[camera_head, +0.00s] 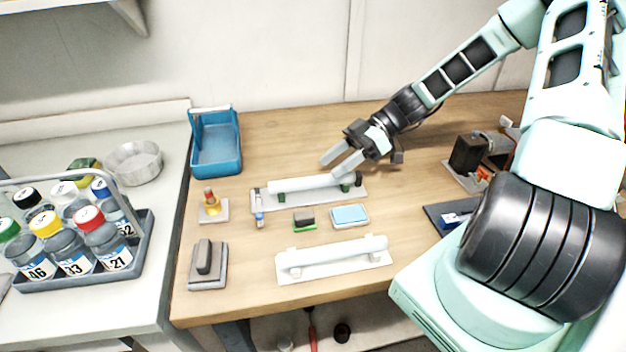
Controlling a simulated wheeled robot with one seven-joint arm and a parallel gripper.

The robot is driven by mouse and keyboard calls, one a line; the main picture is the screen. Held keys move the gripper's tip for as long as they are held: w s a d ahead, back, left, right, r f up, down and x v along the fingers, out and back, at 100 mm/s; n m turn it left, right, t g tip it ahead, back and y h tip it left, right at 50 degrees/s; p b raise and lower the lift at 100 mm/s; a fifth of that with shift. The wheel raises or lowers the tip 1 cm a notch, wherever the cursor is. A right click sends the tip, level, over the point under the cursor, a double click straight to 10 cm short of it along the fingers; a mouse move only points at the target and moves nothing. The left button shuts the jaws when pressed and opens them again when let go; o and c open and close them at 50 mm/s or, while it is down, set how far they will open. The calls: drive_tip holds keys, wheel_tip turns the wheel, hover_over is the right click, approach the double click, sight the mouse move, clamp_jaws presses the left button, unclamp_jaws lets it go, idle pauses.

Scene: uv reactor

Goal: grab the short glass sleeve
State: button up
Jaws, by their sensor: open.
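Two pale tubes lie on the wooden table, and either could be the glass sleeve. The back tube (300,185) rests on green supports on a grey base (307,199). The front tube (333,252) rests on a white cradle (338,267) near the front edge and looks longer in the picture. I cannot tell from this view which is the short glass sleeve. My gripper (334,164) is open and empty, its fingers pointing down-left at the right end of the back tube. One finger overlaps that end in the picture; contact cannot be told.
A blue caddy (216,153) stands at the back left. A bottle rack (84,272) is on the left counter. A black device (467,153) stands at right.

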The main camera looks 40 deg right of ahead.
sight(319, 176)
drive_tip(key=p+x, duration=0.1)
drive_tip(key=x, duration=0.4)
drive_tip(key=shift+s+a, duration=0.1)
drive_tip(key=shift+s, duration=0.05)
drive_tip(key=c, duration=1.1)
